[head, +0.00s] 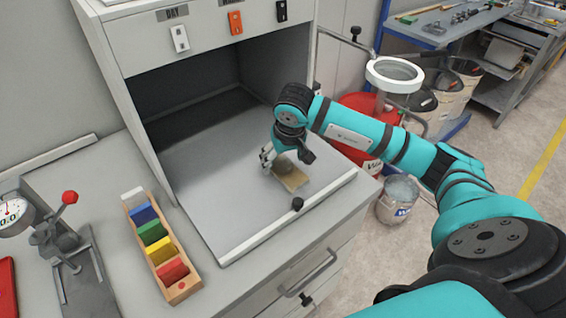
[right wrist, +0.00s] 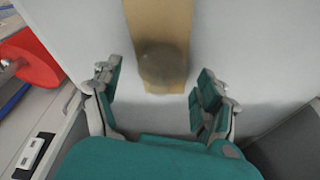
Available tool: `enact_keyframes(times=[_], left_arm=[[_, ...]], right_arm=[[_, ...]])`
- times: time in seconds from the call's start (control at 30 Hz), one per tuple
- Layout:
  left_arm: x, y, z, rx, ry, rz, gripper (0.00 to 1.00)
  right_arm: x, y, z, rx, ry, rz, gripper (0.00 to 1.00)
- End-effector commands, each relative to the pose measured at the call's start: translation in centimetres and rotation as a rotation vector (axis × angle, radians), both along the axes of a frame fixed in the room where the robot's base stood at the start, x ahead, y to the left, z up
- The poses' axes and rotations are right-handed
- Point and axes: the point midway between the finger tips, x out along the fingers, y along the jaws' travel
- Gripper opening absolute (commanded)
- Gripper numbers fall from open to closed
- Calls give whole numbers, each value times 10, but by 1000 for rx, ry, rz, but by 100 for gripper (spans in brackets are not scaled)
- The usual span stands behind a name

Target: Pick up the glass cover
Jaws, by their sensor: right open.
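A small round, grey, see-through piece, which looks like the glass cover (head: 284,164), sits on a tan rectangular panel (head: 296,182) on the booth floor. In the right wrist view the glass cover (right wrist: 161,66) is a dark translucent disc near the lower end of the tan panel (right wrist: 160,18). My right gripper (head: 287,158) is inside the booth, over the panel. In the right wrist view its fingers (right wrist: 157,92) are spread wide with nothing between the tips, and the cover lies just beyond them. My left gripper is out of view.
The grey booth (head: 215,165) has side walls, a raised front lip (head: 290,218) and a switch panel above. A wooden rack of coloured blocks (head: 160,245) and a gauge stand (head: 75,265) stand to the left. A red drum (head: 355,125) stands beyond the right side.

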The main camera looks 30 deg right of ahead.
Motion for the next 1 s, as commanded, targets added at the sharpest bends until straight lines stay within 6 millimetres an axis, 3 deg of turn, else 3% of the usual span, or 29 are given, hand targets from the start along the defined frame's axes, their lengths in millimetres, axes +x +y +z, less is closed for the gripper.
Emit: enact_keyframes(times=[0.07, 0.5, 0.83, 1.0], left_arm=[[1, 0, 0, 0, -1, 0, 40], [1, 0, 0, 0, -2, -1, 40], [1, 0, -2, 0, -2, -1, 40], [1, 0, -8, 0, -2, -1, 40]], right_arm=[[0, 0, 0, 0, 0, 0, 74], [0, 0, 1, 0, 0, 0, 17], [0, 0, 3, 1, -1, 0, 16], [1, 0, 15, 0, -4, 0, 16]])
